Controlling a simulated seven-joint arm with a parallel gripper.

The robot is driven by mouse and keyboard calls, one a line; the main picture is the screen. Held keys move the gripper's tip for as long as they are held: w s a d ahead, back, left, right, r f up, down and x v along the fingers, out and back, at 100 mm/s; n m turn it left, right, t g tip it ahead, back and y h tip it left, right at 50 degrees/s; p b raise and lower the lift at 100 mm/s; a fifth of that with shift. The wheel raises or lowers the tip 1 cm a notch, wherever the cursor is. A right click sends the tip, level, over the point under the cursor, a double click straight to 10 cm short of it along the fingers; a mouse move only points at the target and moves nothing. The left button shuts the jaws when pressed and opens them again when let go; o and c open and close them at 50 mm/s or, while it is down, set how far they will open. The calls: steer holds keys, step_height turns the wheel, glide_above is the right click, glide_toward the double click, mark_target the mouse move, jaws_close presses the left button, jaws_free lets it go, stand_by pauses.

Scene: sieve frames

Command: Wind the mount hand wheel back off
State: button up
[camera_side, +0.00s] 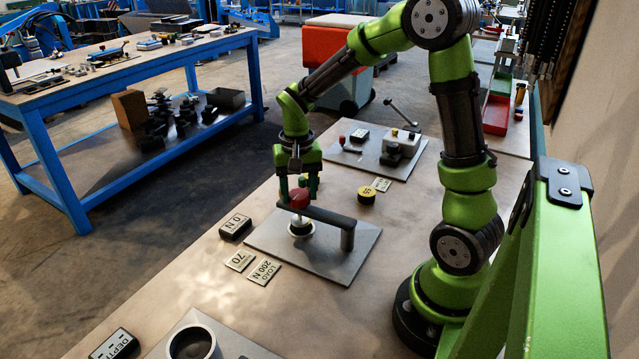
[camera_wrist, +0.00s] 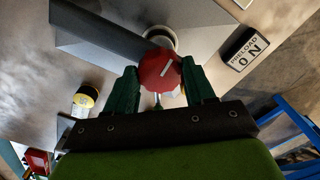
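The red hand wheel (camera_side: 299,198) sits on a thin screw through the end of a dark bridge arm (camera_side: 325,216) on a grey base plate (camera_side: 345,268). A pale round cup (camera_side: 301,230) stands under it. My gripper (camera_side: 299,184) points down over the wheel. In the wrist view the red faceted wheel (camera_wrist: 160,70), with a white line on its top, lies between the two green fingers of my gripper (camera_wrist: 161,76). Both fingers appear to touch its sides. A black display (camera_side: 235,227) beside the plate reads 0 N; the wrist view shows it as PRELOAD (camera_wrist: 246,50).
Cards reading 70 (camera_side: 240,261) and LOAD 200 N (camera_side: 264,271) lie left of the plate. A yellow-topped puck (camera_side: 367,195) is behind it. Another fixture plate (camera_side: 376,160) stands farther back, and a DEPTH display (camera_side: 115,345) and ring (camera_side: 192,343) are in front.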

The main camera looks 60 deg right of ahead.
steer(key=shift+c, duration=1)
steer(key=shift+n, duration=0.4)
steer(key=n, duration=1.3)
steer(key=shift+d+n, duration=0.1)
steer(key=shift+n, duration=0.2)
steer(key=shift+r+n, duration=0.1)
steer(key=shift+n, duration=2.2)
